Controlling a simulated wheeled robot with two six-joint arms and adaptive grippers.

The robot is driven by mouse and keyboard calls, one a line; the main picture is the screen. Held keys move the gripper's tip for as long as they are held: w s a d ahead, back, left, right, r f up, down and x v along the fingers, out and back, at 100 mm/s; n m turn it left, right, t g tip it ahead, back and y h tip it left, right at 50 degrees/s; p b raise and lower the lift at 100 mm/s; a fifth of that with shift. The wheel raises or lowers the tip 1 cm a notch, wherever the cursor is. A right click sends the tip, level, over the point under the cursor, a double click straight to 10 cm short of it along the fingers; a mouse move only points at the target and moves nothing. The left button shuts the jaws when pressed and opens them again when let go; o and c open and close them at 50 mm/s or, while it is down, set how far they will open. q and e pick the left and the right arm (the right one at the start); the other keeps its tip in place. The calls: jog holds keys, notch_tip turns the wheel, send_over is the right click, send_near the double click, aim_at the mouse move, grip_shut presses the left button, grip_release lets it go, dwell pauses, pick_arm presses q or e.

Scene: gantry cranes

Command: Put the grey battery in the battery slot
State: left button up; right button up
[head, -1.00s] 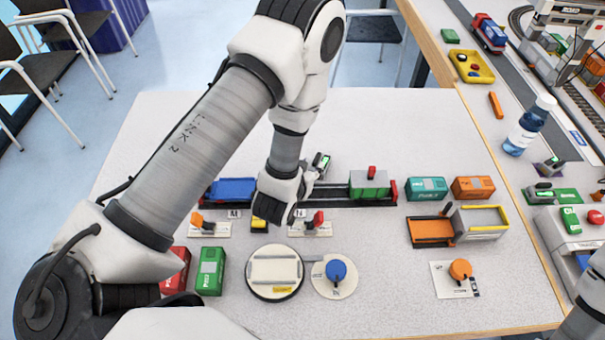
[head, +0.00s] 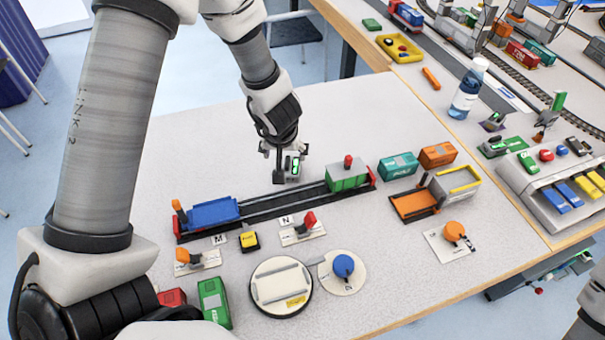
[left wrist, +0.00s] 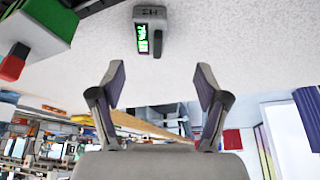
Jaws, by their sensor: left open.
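The grey battery (head: 293,168), with a lit green display, stands on the table behind the black track. In the left wrist view the battery (left wrist: 150,30) shows its green readout, ahead of the fingertips and apart from them. My left gripper (head: 283,152) is just above and beside it in the head view. Its two fingers are spread and empty in the left wrist view (left wrist: 158,85). My right gripper is out of view. I cannot clearly make out the battery slot; a small grey device with a green light (head: 494,148) sits on the right-hand table.
A blue wagon (head: 210,213) and a green wagon (head: 347,175) stand on the track. Teal (head: 398,166) and orange (head: 437,155) containers are right of it. A bottle (head: 467,90) stands near the table joint. The table behind the track is mostly clear.

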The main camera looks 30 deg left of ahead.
aim_at(292, 166)
pick_arm(q)
jog(key=w+f, duration=0.1)
jog(key=w+f+b, duration=0.1)
jog(key=f, duration=0.1)
jog(key=shift+d+f, duration=0.1)
jog(key=shift+d, duration=0.3)
jog(key=b+x, duration=0.1)
jog(key=x, duration=0.1)
jog(key=b+x, duration=0.1)
jog(key=x, duration=0.1)
jog(key=shift+s+b, duration=0.3)
jog(key=shift+s, duration=0.05)
jog(key=shift+w+a+f, duration=0.1)
jog(key=shift+w+f, duration=0.15)
jog(key=shift+f, duration=0.05)
jog(key=shift+s+r, duration=0.1)
grip_shut()
jog(key=shift+r, duration=0.1)
